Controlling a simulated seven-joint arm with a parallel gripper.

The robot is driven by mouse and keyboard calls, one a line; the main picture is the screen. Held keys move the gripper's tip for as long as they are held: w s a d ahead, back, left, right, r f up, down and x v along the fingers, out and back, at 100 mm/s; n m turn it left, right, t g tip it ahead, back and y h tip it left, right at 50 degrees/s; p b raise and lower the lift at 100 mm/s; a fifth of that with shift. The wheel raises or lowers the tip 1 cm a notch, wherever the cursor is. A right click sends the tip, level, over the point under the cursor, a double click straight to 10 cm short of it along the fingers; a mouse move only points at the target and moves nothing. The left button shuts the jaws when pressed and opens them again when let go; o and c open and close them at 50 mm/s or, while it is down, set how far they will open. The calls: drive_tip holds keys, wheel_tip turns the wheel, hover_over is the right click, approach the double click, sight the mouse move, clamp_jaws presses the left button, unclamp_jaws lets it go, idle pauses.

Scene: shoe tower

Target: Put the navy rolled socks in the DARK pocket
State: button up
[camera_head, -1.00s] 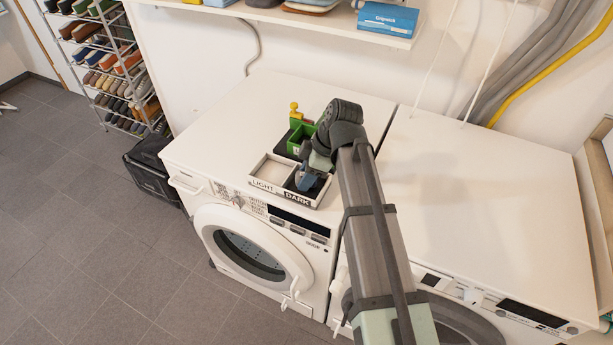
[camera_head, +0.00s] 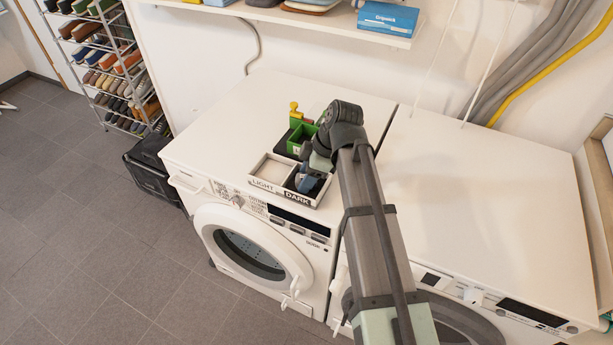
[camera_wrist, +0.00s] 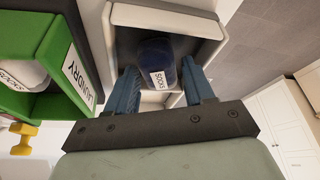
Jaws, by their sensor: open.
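The navy rolled socks (camera_wrist: 158,62), a dark roll with a white "SOCKS" label, lie inside a pocket of the white-walled tray (camera_wrist: 165,15) in the wrist view. In the head view the tray (camera_head: 268,184) has a LIGHT side on the left and a DARK side on the right. My gripper (camera_head: 308,183) is over the DARK pocket. Its blue fingers (camera_wrist: 160,88) are open, one on each side of the socks, with a gap visible on both sides. In the head view the gripper mostly hides the socks and the pocket's inside.
A green box (camera_wrist: 55,45) labelled "LAUNDRY", holding a pale "SOCKS" roll (camera_wrist: 22,72), stands beside the tray, with a yellow knob (camera_wrist: 22,140) near it. The white washer top (camera_head: 225,125) is clear to the left; the right machine's top (camera_head: 480,190) is bare.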

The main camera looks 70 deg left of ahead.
drive_tip(key=v, duration=1.1)
drive_tip(key=shift+w+r, duration=0.2)
drive_tip(key=shift+r, duration=0.1)
drive_tip(key=shift+w, duration=0.1)
